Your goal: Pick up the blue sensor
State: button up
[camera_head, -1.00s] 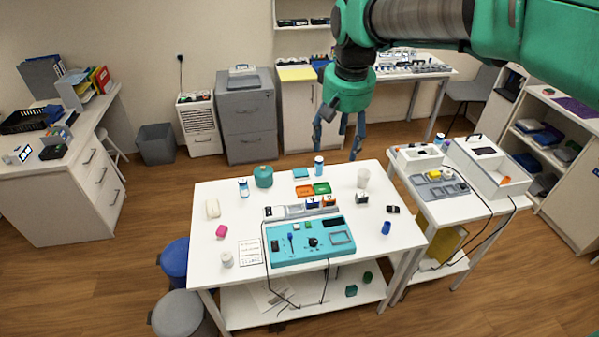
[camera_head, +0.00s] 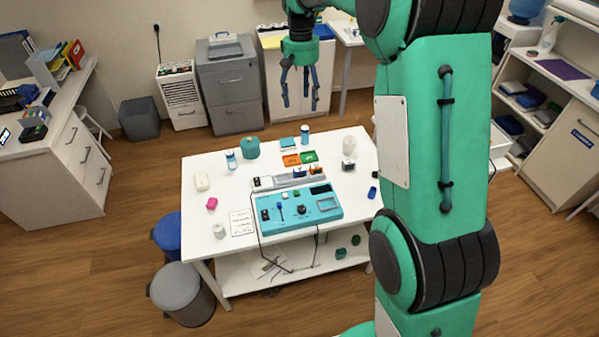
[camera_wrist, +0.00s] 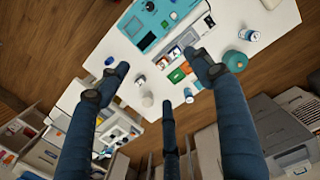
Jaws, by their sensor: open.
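A small blue upright piece (camera_head: 372,192) stands near the right end of the white table (camera_head: 205,250); it looks like the blue sensor, but is too small to be sure. Small blue-and-white blocks (camera_head: 299,171) sit on the grey strip behind the teal panel (camera_head: 330,210). My gripper (camera_head: 300,104) hangs above and behind the table's far edge, open, empty and apart from everything on it.
Orange and green trays (camera_head: 300,158), a teal jar (camera_head: 251,148), bottles and a white cup (camera_head: 349,146) stand at the table's back.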

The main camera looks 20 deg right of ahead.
jog(key=g+p, duration=0.2)
send_over(300, 169)
jog(key=w, duration=0.1)
jog(key=w+f+x, duration=0.1)
jog(key=w+x, duration=0.2)
jog(key=x, duration=0.9)
jog(key=w+f, duration=0.2)
jog(key=f, duration=0.5)
jog(key=w+f+g, duration=0.1)
jog(key=w+f, duration=0.2)
jog(key=f, duration=0.5)
jog(key=shift+g+p, duration=0.3)
jog(key=shift+p, duration=0.15)
jog(key=shift+s+a, duration=0.1)
jog(key=shift+x, duration=4.25)
jog(key=shift+x, duration=2.55)
jog(key=shift+c, duration=0.2)
